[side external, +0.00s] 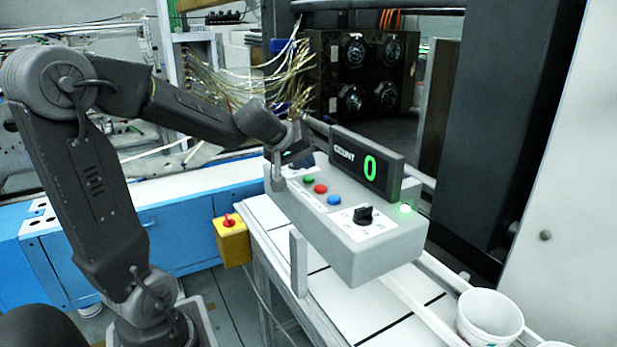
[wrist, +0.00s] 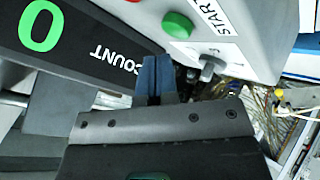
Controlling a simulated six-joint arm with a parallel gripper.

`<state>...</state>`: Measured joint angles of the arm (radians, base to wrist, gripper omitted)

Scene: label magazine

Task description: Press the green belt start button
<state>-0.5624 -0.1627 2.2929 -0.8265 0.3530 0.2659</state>
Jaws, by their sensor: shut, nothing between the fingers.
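The green start button (side external: 308,179) sits on the sloped top of a grey control box (side external: 375,262), at the far end of its button row. It also shows in the wrist view (wrist: 177,25), beside the printed word START. My gripper (side external: 303,159) is just behind the far end of the box, close to the green button. In the wrist view its blue fingertips (wrist: 154,68) are together and empty, below and left of the button, with a visible gap in the picture. The exact height of the fingertips above the box is hard to tell.
A red button (side external: 320,189), a blue button (side external: 334,200) and a black knob (side external: 364,214) share the panel. A count display (side external: 366,168) reading 0 rises behind them. A grey lever (side external: 279,178) stands at the far end.

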